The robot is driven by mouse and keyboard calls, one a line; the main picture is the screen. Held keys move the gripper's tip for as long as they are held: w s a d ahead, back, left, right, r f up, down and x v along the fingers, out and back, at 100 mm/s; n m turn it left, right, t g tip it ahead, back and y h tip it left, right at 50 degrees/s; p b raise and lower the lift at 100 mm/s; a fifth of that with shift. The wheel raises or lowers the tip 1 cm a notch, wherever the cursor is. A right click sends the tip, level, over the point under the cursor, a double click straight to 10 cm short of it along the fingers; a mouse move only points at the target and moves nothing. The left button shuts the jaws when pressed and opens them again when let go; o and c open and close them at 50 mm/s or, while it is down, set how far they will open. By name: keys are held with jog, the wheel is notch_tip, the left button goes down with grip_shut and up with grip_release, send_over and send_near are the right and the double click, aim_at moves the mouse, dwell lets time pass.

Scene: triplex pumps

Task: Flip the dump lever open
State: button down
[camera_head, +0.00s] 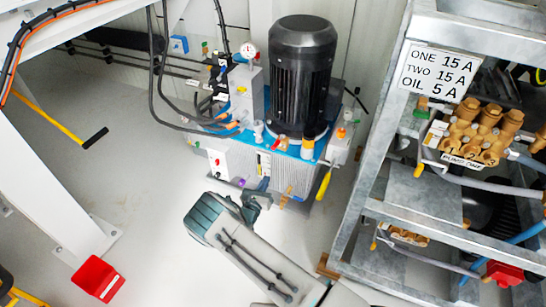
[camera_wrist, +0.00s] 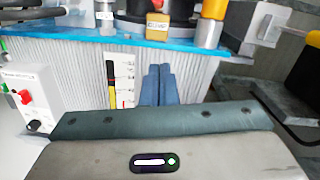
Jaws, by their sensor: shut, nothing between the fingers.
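The hydraulic power unit has a blue top plate (camera_head: 285,150) and a ribbed grey tank (camera_head: 280,178). A yellow-handled lever (camera_head: 323,184) hangs down at the tank's right side, and a small red handle (camera_head: 276,144) sits on the top plate. My gripper (camera_head: 262,195) is in front of the tank, below the top plate. In the wrist view its blue-grey fingers (camera_wrist: 158,72) are together and empty, pointing at the ribbed tank front beside a level gauge (camera_wrist: 112,78).
A black motor (camera_head: 302,75) stands on the unit. A small control box (camera_wrist: 28,95) with a red switch is at left. A galvanized rack (camera_head: 350,200) with brass pumps (camera_head: 480,130) is close at right.

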aim_at(278, 142)
jog(key=w+d+r+b, duration=0.2)
jog(key=w+r+b, duration=0.1)
jog(key=w, duration=0.7)
jog(key=shift+w+d+r+b, duration=0.2)
jog(key=shift+d+r+b, duration=0.1)
jog(key=shift+r, duration=0.5)
